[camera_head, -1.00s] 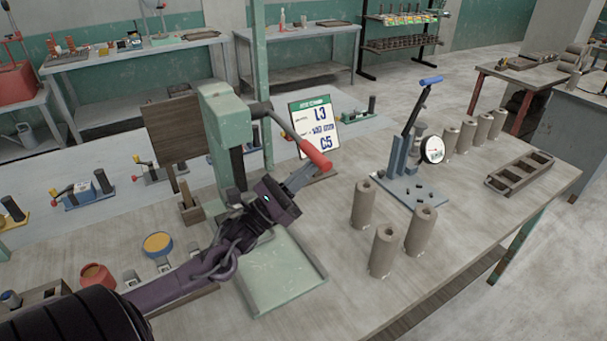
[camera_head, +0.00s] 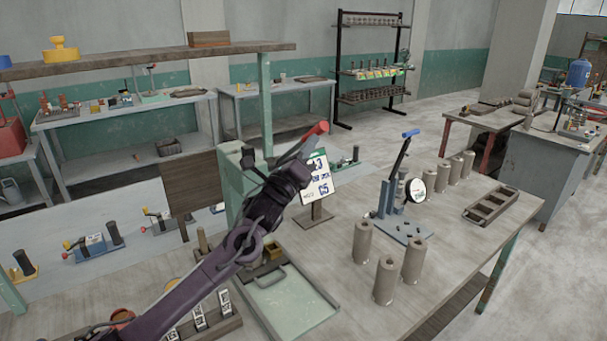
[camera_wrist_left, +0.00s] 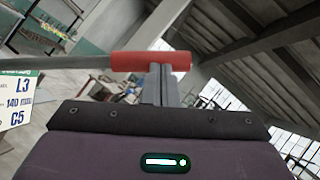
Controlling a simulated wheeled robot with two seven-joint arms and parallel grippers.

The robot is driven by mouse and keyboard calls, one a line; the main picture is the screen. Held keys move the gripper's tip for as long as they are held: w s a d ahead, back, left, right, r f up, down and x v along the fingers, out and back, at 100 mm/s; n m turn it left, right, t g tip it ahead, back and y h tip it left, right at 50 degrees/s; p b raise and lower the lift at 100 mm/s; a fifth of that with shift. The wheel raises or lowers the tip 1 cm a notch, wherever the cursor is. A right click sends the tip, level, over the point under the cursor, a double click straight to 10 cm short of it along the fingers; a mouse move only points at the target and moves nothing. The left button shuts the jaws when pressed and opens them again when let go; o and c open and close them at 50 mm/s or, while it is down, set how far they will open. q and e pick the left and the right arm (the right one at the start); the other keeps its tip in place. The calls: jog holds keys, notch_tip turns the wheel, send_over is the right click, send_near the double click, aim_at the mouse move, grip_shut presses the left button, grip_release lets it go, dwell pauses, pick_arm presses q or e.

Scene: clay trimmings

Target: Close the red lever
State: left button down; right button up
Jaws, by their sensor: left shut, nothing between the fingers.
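The red lever grip (camera_head: 318,128) shows above the green press (camera_head: 230,175) on the bench. In the left wrist view the red lever grip (camera_wrist_left: 150,62) lies crosswise at the fingertips, with its grey rod running off to the left. My left gripper (camera_head: 304,146) is raised beside the press, with its shut, empty fingers pointing up at the red grip. In the left wrist view the fingers (camera_wrist_left: 160,84) reach the grip and seem to touch it. My right gripper is not in view.
A sign (camera_head: 318,178) stands behind my gripper. A blue-handled tool (camera_head: 395,190) and several clay cylinders (camera_head: 413,259) stand to the right. A green tray (camera_head: 290,304) lies below my arm. Bare bench shows between tray and cylinders.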

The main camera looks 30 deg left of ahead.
pick_arm(q)
jog(key=w+a+r+n+y, duration=0.1)
jog(key=w+a+r+n, duration=0.1)
jog(key=a+r, duration=0.4)
jog(key=shift+w+r+g, duration=0.2)
jog(key=shift+w+g, duration=0.1)
jog(key=shift+w, duration=0.05)
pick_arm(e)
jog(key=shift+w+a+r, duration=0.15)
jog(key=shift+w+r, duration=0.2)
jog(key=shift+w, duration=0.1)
pick_arm(q)
jog(key=shift+f, duration=0.1)
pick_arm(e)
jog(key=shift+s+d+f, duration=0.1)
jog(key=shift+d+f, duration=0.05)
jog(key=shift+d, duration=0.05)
